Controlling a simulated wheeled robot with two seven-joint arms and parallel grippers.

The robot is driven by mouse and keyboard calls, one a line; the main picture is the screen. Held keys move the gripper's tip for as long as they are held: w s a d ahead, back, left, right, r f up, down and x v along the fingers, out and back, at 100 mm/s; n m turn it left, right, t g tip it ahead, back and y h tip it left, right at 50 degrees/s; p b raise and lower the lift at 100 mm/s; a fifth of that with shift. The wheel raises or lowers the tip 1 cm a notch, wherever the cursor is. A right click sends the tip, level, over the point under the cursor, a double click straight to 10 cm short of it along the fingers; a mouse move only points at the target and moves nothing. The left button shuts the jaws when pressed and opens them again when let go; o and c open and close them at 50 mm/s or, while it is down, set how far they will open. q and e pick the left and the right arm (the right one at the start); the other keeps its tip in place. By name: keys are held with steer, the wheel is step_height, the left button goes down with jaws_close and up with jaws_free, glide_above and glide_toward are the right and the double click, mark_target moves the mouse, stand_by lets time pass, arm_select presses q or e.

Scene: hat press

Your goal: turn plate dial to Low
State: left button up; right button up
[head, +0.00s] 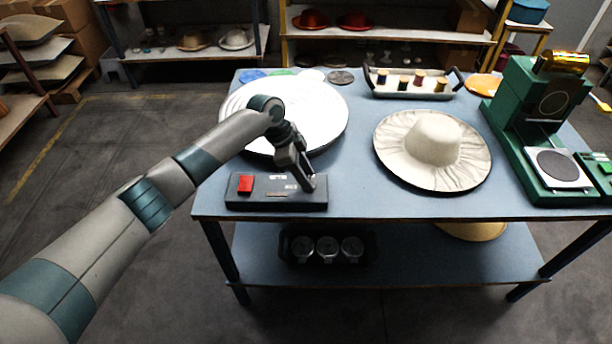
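A dark control box (235,200) with a red button or switch (245,184) on its left part sits at the front left edge of the blue table. My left gripper (309,185) is over the right end of this box, pointing down at its top. The gripper covers that end, so the dial and its setting are hidden. I cannot tell whether the fingers are open or shut, or touching the dial. A large round white plate (318,108) lies behind the box, partly covered by my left arm. My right gripper is out of view.
A cream hat (434,138) lies on a round base at the table's middle. A green press (520,110) stands at the right. A tray with thread spools (410,92) is at the back. The blue table (350,190) is clear between box and hat.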

arm_select(q)
steer(key=shift+o, duration=0.9)
steer(key=shift+a+r, duration=0.25)
steer(key=shift+r, duration=0.2)
steer(key=b+v, duration=0.4)
steer(key=v, duration=1.2)
steer(key=shift+r, duration=0.25)
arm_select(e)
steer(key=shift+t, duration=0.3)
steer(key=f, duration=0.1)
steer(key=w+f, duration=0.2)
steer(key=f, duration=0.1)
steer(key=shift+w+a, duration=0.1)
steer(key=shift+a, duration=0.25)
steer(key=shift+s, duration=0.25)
